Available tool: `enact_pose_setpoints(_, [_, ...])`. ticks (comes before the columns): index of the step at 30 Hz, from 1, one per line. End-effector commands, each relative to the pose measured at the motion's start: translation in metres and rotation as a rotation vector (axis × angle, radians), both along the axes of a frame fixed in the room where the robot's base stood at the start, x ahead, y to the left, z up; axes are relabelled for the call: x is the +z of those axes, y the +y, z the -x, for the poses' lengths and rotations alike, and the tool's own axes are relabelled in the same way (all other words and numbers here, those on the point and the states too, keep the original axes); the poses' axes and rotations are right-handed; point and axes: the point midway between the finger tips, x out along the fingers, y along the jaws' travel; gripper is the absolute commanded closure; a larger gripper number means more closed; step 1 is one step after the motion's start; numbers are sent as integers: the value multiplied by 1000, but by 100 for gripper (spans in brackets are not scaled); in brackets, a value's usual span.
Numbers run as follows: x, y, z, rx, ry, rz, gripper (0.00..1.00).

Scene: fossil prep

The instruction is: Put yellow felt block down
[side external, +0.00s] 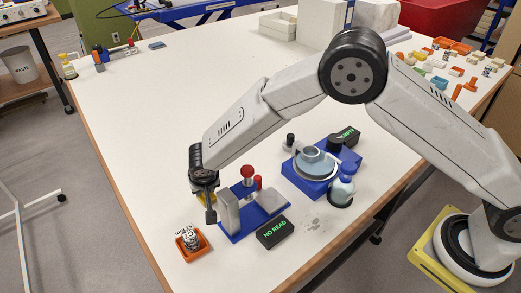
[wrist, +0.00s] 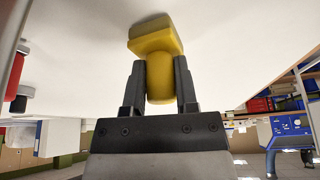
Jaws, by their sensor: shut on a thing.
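The yellow felt block (wrist: 156,40) has a wide squared head and a narrower rounded body in the wrist view. My gripper (wrist: 160,66) is shut on its narrow body, one dark finger on each side. The wide head points at the white tabletop, with a faint shadow beside it; I cannot tell whether it touches. In the side external view my gripper (side external: 208,208) is low over the near left part of the white table (side external: 150,140), beside a blue-based metal fixture. There only a sliver of yellow shows, mostly hidden by my gripper.
The blue-based fixture (side external: 241,212) with a red knob (side external: 247,171) stands just right of my gripper. A black "NO READ" box (side external: 273,232) and an orange tray (side external: 182,254) sit in front. A blue stand (side external: 306,184) is farther right. The table's left middle is clear.

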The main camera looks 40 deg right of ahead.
Motion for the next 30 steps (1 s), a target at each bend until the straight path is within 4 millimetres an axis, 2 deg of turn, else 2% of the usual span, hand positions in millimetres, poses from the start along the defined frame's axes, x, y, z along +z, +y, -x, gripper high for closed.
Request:
enact_pose_setpoints(1, [-1, 0, 0, 0, 0, 0, 60])
enact_pose_setpoints(4, [-1, 0, 0, 0, 0, 0, 28])
enact_pose_setpoints(19, [5, 0, 1, 0, -1, 0, 28])
enact_pose_setpoints(30, [36, 4, 13, 0, -2, -2, 28])
